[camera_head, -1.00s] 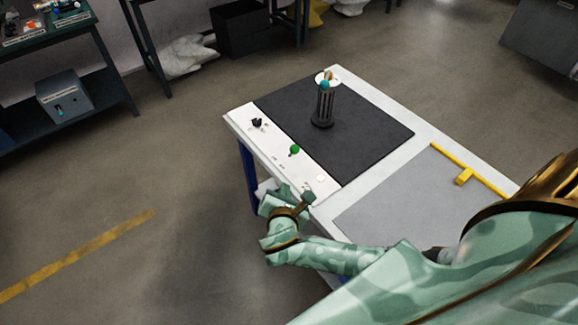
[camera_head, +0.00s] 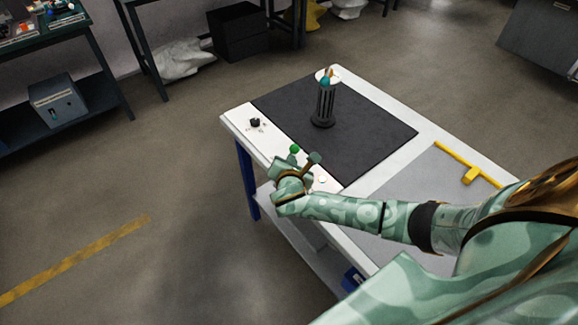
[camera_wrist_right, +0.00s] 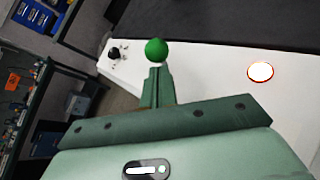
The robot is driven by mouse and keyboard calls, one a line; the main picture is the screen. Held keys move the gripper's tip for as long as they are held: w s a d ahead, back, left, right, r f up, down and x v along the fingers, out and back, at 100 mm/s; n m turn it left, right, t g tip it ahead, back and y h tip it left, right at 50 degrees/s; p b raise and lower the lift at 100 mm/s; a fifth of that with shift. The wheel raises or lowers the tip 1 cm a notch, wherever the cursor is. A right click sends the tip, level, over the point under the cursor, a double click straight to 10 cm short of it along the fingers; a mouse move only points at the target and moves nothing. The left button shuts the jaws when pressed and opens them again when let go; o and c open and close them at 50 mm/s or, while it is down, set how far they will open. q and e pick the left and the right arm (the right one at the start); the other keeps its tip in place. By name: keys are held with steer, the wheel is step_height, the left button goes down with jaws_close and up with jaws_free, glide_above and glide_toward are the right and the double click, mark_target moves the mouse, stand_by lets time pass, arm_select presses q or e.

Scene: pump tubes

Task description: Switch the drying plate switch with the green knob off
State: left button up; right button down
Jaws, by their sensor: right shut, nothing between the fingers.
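The green knob (camera_head: 294,149) of the switch stands on the white control strip at the left side of the table. It also shows in the right wrist view (camera_wrist_right: 156,50), just past my fingertips. My right gripper (camera_head: 284,163) is shut and empty, close beside the knob on its near side. I cannot tell whether it touches the knob. In the right wrist view the shut fingers (camera_wrist_right: 157,80) point at the knob and hide its base. The dark drying plate (camera_head: 345,135) lies beside the strip. My left gripper is not in view.
A black rotary knob (camera_head: 255,122) sits farther along the strip. A round light (camera_wrist_right: 260,71) glows on the strip near the gripper. A dark tube holder (camera_head: 323,105) stands on the plate. A yellow holder (camera_head: 470,174) lies on the grey mat (camera_head: 425,190).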

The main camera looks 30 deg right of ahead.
steer(key=shift+r, duration=0.1)
steer(key=shift+w+r+g+p, duration=0.4)
steer(key=shift+r+g+p, duration=0.1)
steer(key=shift+p, duration=1.15)
steer(key=g+p, duration=0.1)
steer(key=p, duration=0.1)
steer(key=w+r+n+g+p, duration=0.1)
steer(key=p, duration=0.1)
steer(key=shift+w+a+r+y, duration=0.1)
steer(key=shift+w+r+y, duration=0.1)
steer(key=shift+w+y, duration=0.1)
steer(key=shift+w+n+g+p, duration=0.3)
steer(key=shift+g, duration=0.2)
steer(key=shift+w+a+g, duration=0.1)
steer(key=shift+w+g, duration=0.2)
steer(key=shift+g, duration=0.1)
steer(key=shift+w+f+n+g, duration=0.15)
steer(key=shift+w+n+g, duration=0.35)
steer(key=shift+g, duration=0.2)
steer(key=shift+w+f+g+b, duration=0.1)
steer(key=shift+w+g+b, duration=0.35)
steer(key=shift+g+b, duration=0.2)
steer(key=shift+n, duration=0.3)
steer(key=shift+r, duration=0.2)
